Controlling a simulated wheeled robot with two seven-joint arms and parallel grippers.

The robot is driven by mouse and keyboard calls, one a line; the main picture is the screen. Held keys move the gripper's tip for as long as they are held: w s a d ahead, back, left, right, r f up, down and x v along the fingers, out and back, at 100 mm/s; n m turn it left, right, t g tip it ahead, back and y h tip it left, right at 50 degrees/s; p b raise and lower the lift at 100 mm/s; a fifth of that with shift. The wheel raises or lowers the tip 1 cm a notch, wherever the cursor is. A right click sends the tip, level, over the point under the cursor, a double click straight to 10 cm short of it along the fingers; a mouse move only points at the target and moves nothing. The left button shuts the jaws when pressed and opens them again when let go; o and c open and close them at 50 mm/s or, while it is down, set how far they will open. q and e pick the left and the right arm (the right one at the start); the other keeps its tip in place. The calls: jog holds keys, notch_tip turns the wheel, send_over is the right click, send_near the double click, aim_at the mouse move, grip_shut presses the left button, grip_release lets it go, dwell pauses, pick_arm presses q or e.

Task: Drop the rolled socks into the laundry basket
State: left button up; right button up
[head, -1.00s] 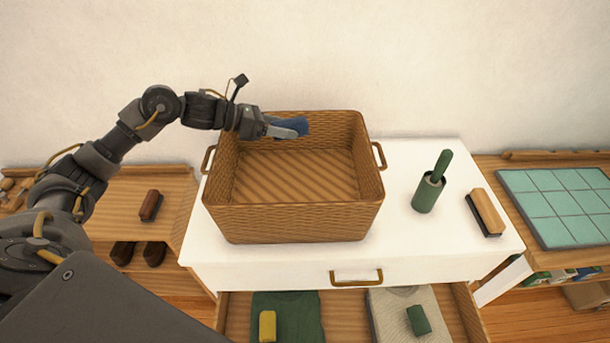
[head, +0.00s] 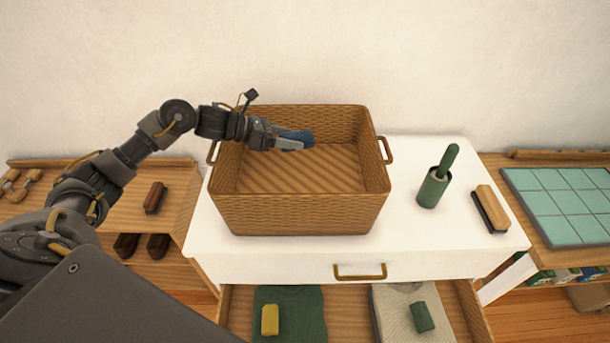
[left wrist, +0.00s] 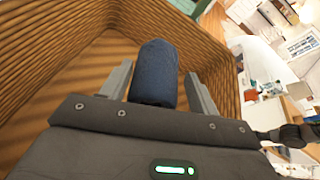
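The dark blue rolled socks (head: 298,137) are inside the upper part of the wicker laundry basket (head: 300,215), toward its back left. My left gripper (head: 290,145) reaches over the basket's left side, with its fingers beside the socks. In the left wrist view, the socks (left wrist: 154,75) lie between the two grey fingers (left wrist: 158,84), with a narrow gap on each side, so the gripper looks open. The basket wall (left wrist: 50,50) shows around them. The rest of the basket is empty. My right gripper is not in view.
The basket stands on a white dresser (head: 420,250). The open drawer below holds folded clothes, a yellow roll (head: 270,320) and a green roll (head: 422,317).

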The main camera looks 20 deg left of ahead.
pick_arm(q)
jog(key=shift+o, duration=2.1)
jog(key=shift+s+r, duration=0.15)
jog(key=shift+s, duration=0.05)
jog(key=shift+a, duration=0.25)
jog(key=b+v, duration=0.5)
jog(key=v, duration=0.5)
jog(key=shift+s, duration=0.25)
